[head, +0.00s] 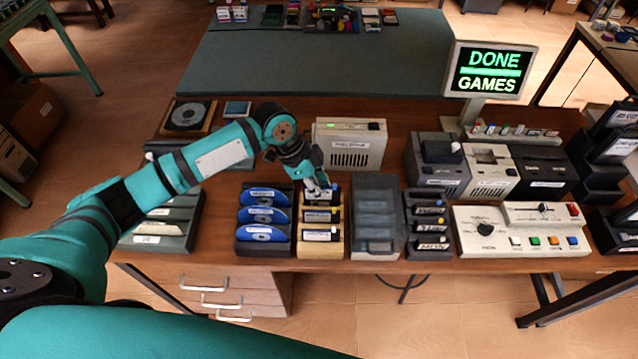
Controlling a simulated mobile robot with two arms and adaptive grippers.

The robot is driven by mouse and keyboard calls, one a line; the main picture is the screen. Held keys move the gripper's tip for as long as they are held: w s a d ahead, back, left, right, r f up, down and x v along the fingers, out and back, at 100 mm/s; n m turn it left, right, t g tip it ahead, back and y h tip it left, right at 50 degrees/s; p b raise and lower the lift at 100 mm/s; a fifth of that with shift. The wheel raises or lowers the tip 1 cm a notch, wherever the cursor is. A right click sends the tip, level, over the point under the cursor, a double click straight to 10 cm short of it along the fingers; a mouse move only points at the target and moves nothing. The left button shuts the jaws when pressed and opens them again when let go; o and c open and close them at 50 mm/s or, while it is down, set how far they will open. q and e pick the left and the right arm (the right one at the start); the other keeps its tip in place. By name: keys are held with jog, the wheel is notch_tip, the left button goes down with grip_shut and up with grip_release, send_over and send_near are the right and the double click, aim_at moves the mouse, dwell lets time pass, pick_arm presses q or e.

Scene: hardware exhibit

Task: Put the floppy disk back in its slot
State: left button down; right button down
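A wooden rack (321,249) near the front edge of the table holds dark floppy disks with white labels, one behind another, including a front disk (318,234). My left gripper (320,187) points down at the rack's rear slot, right over the rearmost dark disk (322,200). Its fingers overlap the top of that disk, so I cannot tell whether they grip it or are only close to it. The rear slot is partly hidden by the gripper. My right gripper is not in view.
A rack of blue discs (264,249) stands close on the left. A translucent grey case (376,210) and a black cartridge rack (428,253) stand on the right. A beige drive box (350,143) is behind. A monitor (490,70) reads "DONE GAMES".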

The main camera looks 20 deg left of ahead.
pick_arm(q)
jog(key=shift+f+b, duration=0.45)
jog(key=shift+f, duration=0.65)
jog(key=c, duration=1.4)
grip_release()
notch_tip(320, 180, up, 8)
jog(key=p, duration=0.8)
jog(key=shift+r, duration=0.15)
